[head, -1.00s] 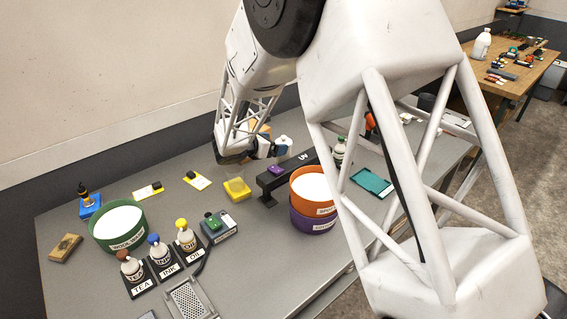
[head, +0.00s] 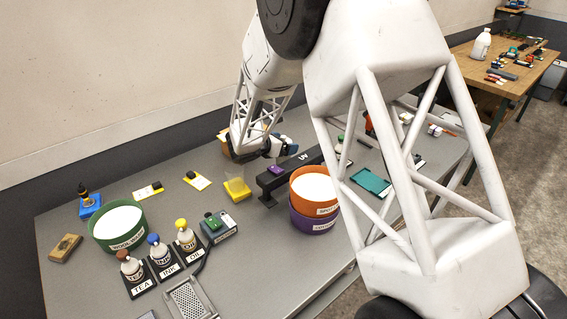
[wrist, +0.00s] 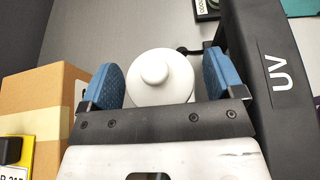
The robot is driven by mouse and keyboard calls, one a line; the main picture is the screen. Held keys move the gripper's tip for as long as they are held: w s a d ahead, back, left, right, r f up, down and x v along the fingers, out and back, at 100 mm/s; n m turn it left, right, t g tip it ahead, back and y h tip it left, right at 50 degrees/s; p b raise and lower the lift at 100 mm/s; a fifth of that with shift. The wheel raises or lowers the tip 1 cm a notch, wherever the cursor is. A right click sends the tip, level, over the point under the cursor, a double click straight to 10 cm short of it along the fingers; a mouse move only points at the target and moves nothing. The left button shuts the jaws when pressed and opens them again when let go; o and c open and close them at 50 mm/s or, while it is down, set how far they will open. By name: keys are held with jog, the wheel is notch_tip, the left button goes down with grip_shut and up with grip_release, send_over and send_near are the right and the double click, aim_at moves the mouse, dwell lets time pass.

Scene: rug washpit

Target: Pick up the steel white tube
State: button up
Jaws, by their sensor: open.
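A white round thing with a small round knob on top, likely the white tube (wrist: 160,88), is seen from above in the wrist view. It lies between the two blue pads of my gripper (wrist: 163,85). The pads are spread, with a narrow gap showing on each side. Its lower part is hidden behind the gripper body. In the head view my gripper (head: 274,147) is at the back of the bench, left of the black UV bar; a small white patch shows there, too small to name surely.
The black UV bar (wrist: 270,80) stands close to the right of my gripper, and a cardboard box (wrist: 50,95) close to the left. Orange and purple tubs (head: 314,205), a yellow holder (head: 237,189) and labelled bottles (head: 160,250) stand nearer the front.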

dwell(0.4)
grip_shut()
dwell(0.4)
